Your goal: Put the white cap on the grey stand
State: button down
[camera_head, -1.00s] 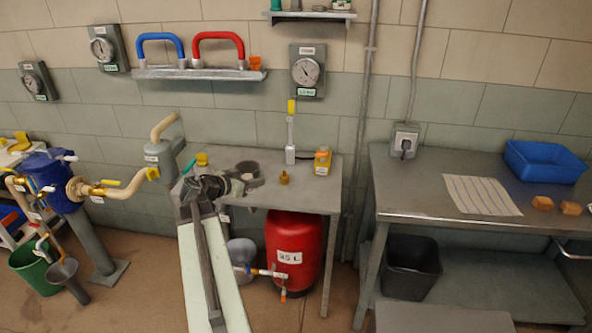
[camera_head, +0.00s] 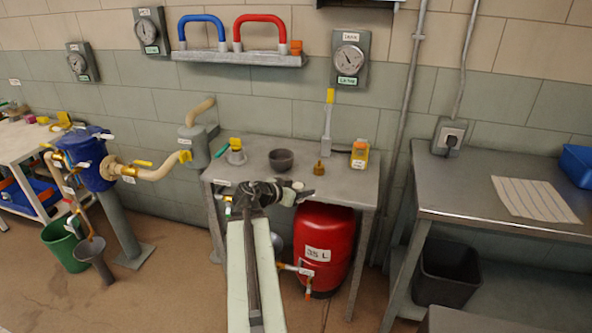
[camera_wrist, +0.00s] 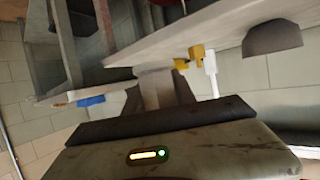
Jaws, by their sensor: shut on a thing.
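My gripper (camera_head: 302,192) is at the front edge of the grey table, its jaws pointing right. A small whitish round piece, apparently the white cap (camera_head: 298,185), shows at the jaws, and they are shut on it. In the wrist view the gripper's dark body fills the bottom, and I cannot make out the cap there.
A red tank (camera_head: 323,245) stands beneath.

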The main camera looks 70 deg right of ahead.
jog(key=w+d, duration=0.2)
jog(key=d, duration=0.2)
jog(key=w+d, duration=0.2)
jog(key=d, duration=0.2)
jog(key=w+d+f+b, duration=0.1)
jog(key=w+d, duration=0.2)
jog(key=d, duration=0.1)
jog(key=shift+w+f, duration=0.1)
jog(key=f+b, duration=0.4)
jog(key=shift+w+d, duration=0.1)
jog(key=shift+d, duration=0.15)
jog(key=shift+r, duration=0.25)
jog(key=shift+f, duration=0.15)
jog(key=c, duration=1)
grip_release()
